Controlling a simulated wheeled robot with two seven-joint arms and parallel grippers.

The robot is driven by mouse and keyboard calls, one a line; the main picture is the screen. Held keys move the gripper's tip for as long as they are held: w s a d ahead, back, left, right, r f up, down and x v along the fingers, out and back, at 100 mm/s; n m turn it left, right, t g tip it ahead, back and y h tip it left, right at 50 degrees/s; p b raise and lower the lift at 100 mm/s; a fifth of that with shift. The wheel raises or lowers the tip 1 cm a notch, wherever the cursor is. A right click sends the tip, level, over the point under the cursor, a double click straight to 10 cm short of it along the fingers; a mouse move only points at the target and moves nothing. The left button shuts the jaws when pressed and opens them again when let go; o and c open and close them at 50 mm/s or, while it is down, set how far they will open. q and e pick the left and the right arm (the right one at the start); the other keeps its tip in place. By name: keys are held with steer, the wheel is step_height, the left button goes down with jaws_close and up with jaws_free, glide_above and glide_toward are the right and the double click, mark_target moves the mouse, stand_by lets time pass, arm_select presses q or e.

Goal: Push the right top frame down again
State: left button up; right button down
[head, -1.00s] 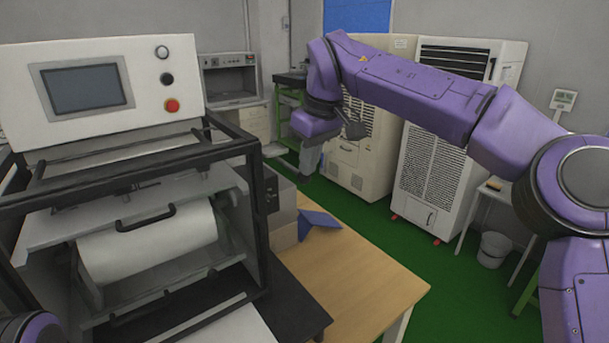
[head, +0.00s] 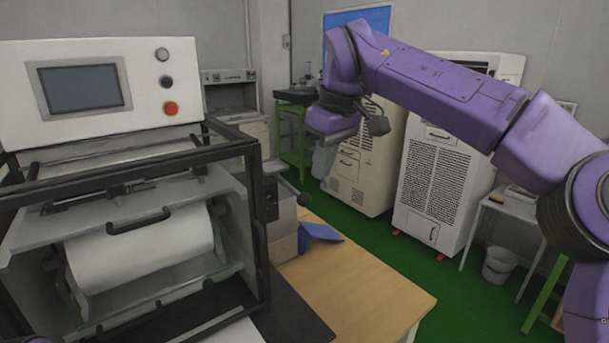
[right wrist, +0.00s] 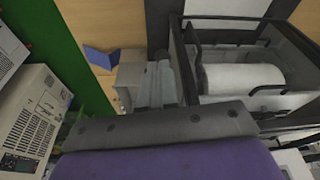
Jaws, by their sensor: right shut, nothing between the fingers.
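The machine (head: 62,239) stands at the left in the head view, with a black top frame (head: 130,180) above its white roll (head: 145,250). The frame's bars run roughly level across the machine. The frame also shows at the upper right in the right wrist view (right wrist: 186,62). My right gripper (head: 324,160) points down, shut and empty, in the air to the right of the machine and apart from the frame. Its grey fingers show in the right wrist view (right wrist: 160,82). My left gripper is out of view.
A control panel (head: 130,107) with a screen and red button tops the machine. A blue object (head: 318,232) lies on the wooden table (head: 350,285). White cabinets (head: 435,190) and a bucket (head: 498,266) stand on the green floor at the right.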

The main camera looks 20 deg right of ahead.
steer(key=p+v, duration=0.1)
steer(key=v, duration=0.8)
steer(key=shift+s+r, duration=0.2)
